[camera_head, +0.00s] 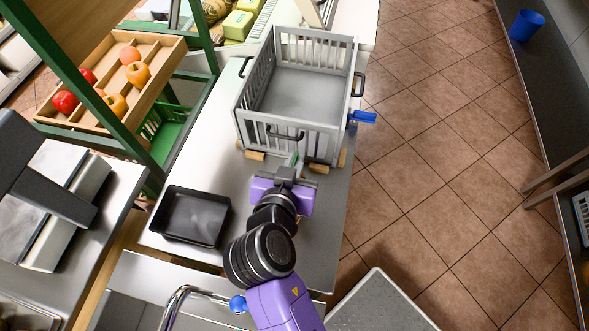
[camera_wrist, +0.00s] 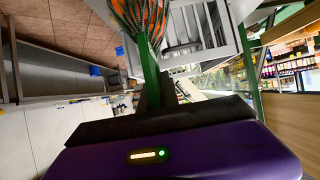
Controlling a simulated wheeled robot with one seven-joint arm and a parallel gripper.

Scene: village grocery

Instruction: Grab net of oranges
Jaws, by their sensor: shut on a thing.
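The net of oranges (camera_wrist: 140,14) shows at the top edge of the wrist view, as green mesh over orange, with its lower part cut off. Its gathered green neck (camera_wrist: 148,62) runs to my gripper (camera_wrist: 153,92). My gripper is shut on this neck. In the head view my gripper (camera_head: 292,165) is at the near wall of the grey slatted crate. The oranges cannot be made out there; only a small green bit shows at the fingertips.
The grey crate (camera_head: 335,143) stands on the steel counter (camera_head: 240,215), raised on wooden blocks, and looks empty inside. A black tray (camera_head: 190,215) lies at the near left. A wooden pepper box (camera_head: 95,112) is on the green rack. Tiled floor is free at right.

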